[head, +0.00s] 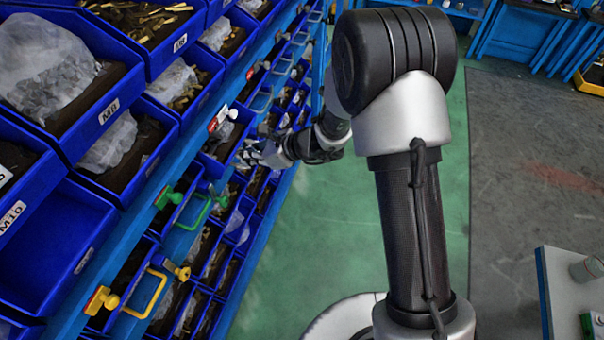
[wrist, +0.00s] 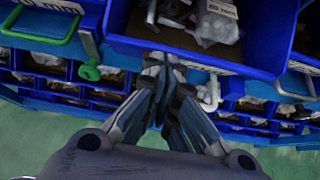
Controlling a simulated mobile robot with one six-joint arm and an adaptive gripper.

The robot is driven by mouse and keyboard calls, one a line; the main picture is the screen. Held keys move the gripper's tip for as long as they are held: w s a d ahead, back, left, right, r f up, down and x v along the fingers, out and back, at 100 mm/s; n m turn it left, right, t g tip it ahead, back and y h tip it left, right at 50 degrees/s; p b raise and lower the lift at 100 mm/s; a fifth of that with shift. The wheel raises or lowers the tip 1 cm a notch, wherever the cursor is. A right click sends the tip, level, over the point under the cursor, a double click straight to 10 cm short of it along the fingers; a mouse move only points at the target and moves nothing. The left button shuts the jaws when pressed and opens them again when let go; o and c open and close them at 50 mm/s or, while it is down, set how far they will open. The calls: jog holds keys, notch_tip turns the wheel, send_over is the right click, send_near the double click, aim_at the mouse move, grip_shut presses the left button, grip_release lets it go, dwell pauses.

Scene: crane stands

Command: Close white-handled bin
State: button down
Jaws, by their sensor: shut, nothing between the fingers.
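The white-handled bin (head: 227,133) is a blue bin in the rack, just left of my gripper in the head view. It holds a clear bag and small parts. A white knob (head: 232,113) shows beside it. In the wrist view the bin (wrist: 245,55) fills the top middle and juts out from the rack; a white hooked handle piece (wrist: 211,92) shows below its front edge. My gripper (head: 246,155) is shut and empty. In the wrist view its fingertips (wrist: 158,62) are at the bin's front edge; I cannot tell whether they touch it.
A green handle (head: 194,212) and a yellow handle (head: 147,293) stick out from the rack nearer the camera. The green one also shows in the wrist view (wrist: 42,30). Bins of parts surround the white-handled one. Green floor (head: 330,220) is clear right of the rack.

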aim_at(230, 151)
jog(key=a, duration=0.1)
jog(key=w+a, duration=0.1)
jog(key=a, duration=0.3)
jog(key=shift+w, duration=0.4)
jog(key=shift+r, duration=0.1)
